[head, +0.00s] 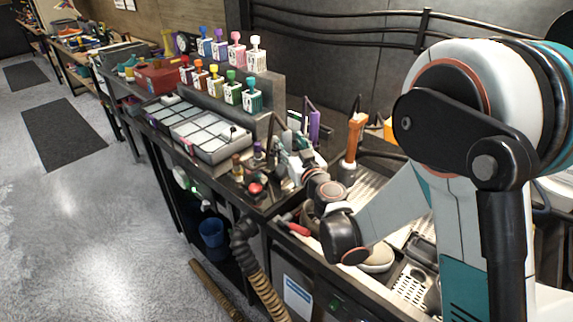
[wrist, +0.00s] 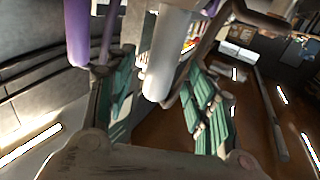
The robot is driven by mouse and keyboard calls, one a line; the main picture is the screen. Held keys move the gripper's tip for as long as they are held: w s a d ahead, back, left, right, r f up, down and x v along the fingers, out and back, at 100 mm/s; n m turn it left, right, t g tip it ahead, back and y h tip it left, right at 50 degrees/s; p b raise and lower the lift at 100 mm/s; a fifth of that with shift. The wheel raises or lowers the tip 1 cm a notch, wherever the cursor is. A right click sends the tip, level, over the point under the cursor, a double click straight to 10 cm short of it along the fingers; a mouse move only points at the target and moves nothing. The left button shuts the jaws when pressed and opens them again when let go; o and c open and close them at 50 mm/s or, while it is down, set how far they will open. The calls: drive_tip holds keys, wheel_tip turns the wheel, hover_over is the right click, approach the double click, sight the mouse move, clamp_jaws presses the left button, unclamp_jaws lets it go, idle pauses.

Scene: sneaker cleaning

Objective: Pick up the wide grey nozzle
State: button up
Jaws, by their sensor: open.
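A pale grey-white cylinder (wrist: 165,58), which looks like the wide grey nozzle, shows between the two teal fingers of my gripper (wrist: 160,78) in the wrist view. Its upper part in the picture is cut off by the frame edge. The fingers are spread with visible space beside the cylinder, and I cannot tell whether either touches it. In the head view my gripper (head: 284,142) is low over the bench, beside an upright purple tool (head: 314,126). The nozzle is hard to make out there, among dark handles and my arm.
The purple tool (wrist: 80,32) is just left of the left finger in the wrist view. An orange-handled tool (head: 355,132) stands to the right in the head view. A grey compartment tray (head: 222,152) and a stepped rack of coloured bottles (head: 262,118) lie to the left.

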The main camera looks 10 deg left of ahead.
drive_tip(key=shift+x, duration=1.35)
drive_tip(key=shift+s, duration=0.1)
clamp_jaws()
drive_tip(key=shift+r, duration=0.1)
